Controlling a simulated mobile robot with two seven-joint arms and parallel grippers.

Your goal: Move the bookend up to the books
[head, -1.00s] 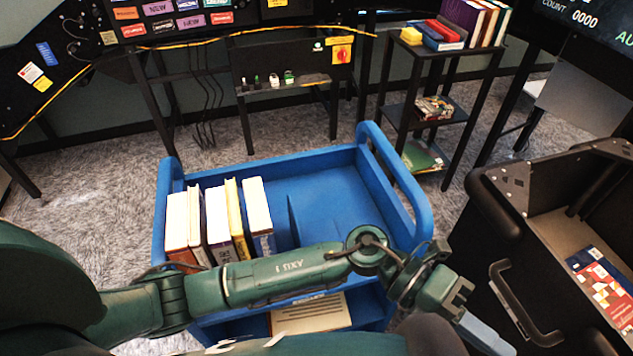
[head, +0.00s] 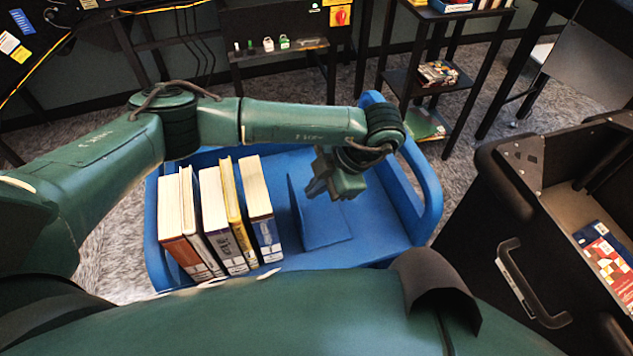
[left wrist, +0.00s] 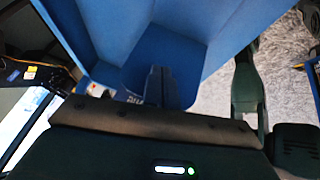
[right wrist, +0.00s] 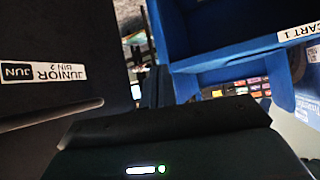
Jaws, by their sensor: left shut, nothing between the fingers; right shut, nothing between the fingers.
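The blue bookend (head: 318,222) stands on the top shelf of the blue cart (head: 390,225), with its upright plate to the left and its flat foot to the right. A row of several books (head: 222,215) stands left of it, with a gap between. My left gripper (head: 322,188) is shut and empty, above the bookend's foot and right of its plate; I cannot tell if it touches. In the left wrist view its fingers (left wrist: 158,85) show before a blue rounded plate (left wrist: 185,62). My right gripper (right wrist: 158,85) is shut and empty, seen only in the right wrist view.
A black bin cart (head: 520,215) with a handle stands at the right. A dark shelf stand (head: 430,90) is behind the cart. The cart's raised end rail (head: 415,165) is right of my left gripper. In the right wrist view, a label reads JUNIOR BIN 2 (right wrist: 45,72).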

